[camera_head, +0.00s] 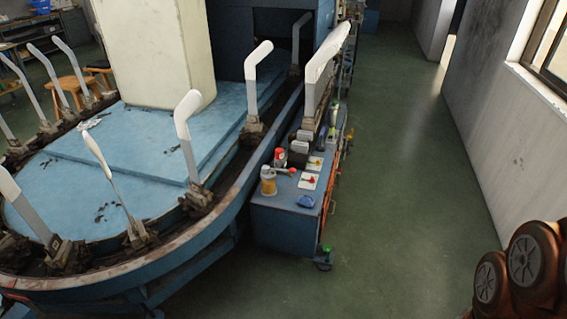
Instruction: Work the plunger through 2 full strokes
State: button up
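I cannot tell for certain which object has the plunger. A small yellow cylinder with a grey top (268,187) stands upright on the near left of a blue bench (285,225). An orange and red bar-like part (284,171) lies just right of its top; I cannot tell whether they are joined. A red-topped item (280,156) stands behind. Two white plates with red parts, the nearer one (308,182) and the farther one (314,163), lie to the right. My gripper is not in view; brown rounded links at the bottom right seem to be my arm, well apart from the bench.
A small blue object (305,201) lies at the bench's near edge. A large blue oval machine (110,180) with several upright white sock forms fills the left, close beside the bench. Green floor (400,200) is clear between bench and right wall (500,130).

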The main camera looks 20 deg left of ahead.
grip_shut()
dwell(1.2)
